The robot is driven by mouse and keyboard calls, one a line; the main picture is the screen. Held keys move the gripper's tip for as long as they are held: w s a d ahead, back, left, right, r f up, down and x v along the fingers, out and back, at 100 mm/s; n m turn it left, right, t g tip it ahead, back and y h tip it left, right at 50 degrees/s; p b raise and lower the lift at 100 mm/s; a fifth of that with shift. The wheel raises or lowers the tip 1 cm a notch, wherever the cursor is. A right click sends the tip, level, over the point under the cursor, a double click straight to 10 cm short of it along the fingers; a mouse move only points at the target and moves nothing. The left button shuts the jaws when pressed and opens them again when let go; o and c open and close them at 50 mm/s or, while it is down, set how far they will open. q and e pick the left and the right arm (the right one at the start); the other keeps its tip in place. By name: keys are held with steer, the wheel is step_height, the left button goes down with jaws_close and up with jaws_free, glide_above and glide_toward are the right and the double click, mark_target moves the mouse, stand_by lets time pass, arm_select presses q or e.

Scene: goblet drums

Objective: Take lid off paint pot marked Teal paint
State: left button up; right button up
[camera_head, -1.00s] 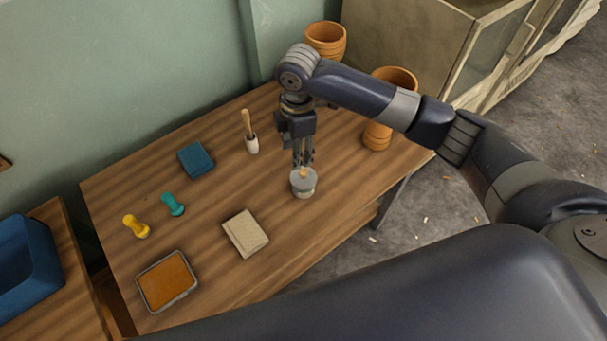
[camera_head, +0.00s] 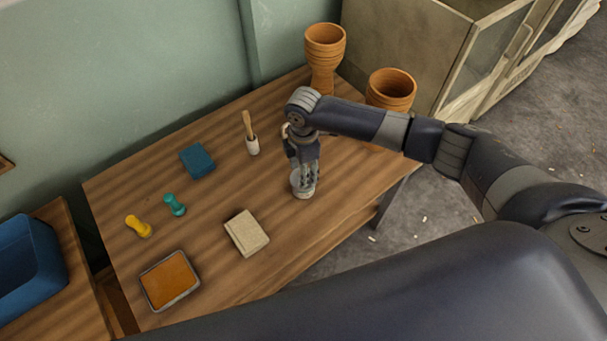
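A small grey-white paint pot (camera_head: 298,190) stands on the wooden table near its front right edge. I cannot read any marking on it. My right gripper (camera_head: 306,184) points down over the pot, with its fingers at the lid. The fingers hide most of the lid and its knob, so I cannot tell whether they are closed on it. My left gripper is not in view.
The wooden table (camera_head: 215,220) also holds a beige block (camera_head: 246,233), an orange tray (camera_head: 169,281), yellow (camera_head: 138,226) and teal (camera_head: 174,205) stamps, a blue block (camera_head: 197,160) and a brush in a holder (camera_head: 251,140). Goblet drums (camera_head: 324,55) (camera_head: 391,88) stand behind.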

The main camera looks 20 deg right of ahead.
steer(key=shift+f, duration=0.15)
steer(key=shift+c, duration=0.3)
jaws_close()
